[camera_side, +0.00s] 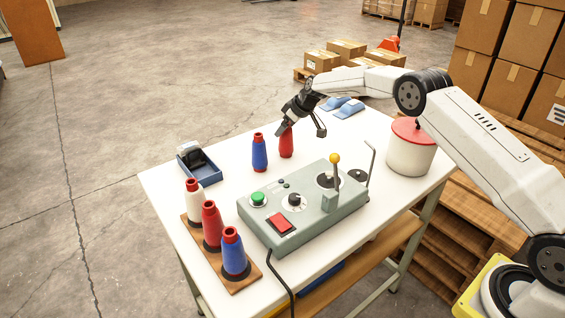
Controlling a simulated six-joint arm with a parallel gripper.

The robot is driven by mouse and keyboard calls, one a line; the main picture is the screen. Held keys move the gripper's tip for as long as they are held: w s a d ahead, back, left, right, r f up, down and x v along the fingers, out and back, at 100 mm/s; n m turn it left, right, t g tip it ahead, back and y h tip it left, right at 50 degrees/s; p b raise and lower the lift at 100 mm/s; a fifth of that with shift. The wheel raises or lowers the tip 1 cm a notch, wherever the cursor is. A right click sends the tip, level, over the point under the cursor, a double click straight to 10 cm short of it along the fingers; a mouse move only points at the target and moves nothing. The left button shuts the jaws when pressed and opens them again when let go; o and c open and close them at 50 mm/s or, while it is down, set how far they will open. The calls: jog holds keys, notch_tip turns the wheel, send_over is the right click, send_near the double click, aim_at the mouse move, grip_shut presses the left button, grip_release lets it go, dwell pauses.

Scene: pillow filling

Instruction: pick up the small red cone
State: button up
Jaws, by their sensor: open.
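A small red cone (287,144) stands upright on the white table, to the right of a blue cone (259,153). My gripper (300,131) is open, with its fingers pointing down at the red cone's top. One finger overlaps the cone's upper part in the picture and the other is to its right. I cannot tell whether a finger touches the cone. Another red cone (212,225) stands in a wooden rack between a white cone (194,200) and a blue cone (234,254).
A grey control box (262,219) with a yellow-knobbed lever (335,159) stands in front of the gripper. A blue tray (205,175) is at the left, a red-lidded white tub (409,155) at the right. Blue pads (349,109) lie behind the gripper.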

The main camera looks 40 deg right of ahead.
grip_shut()
dwell(0.3)
jog(key=shift+r, duration=0.15)
jog(key=shift+r, duration=1.5)
jog(key=s+a+r, duration=0.1)
jog(key=s+r, duration=0.8)
jog(key=s, duration=0.5)
jog(key=shift+r, duration=0.35)
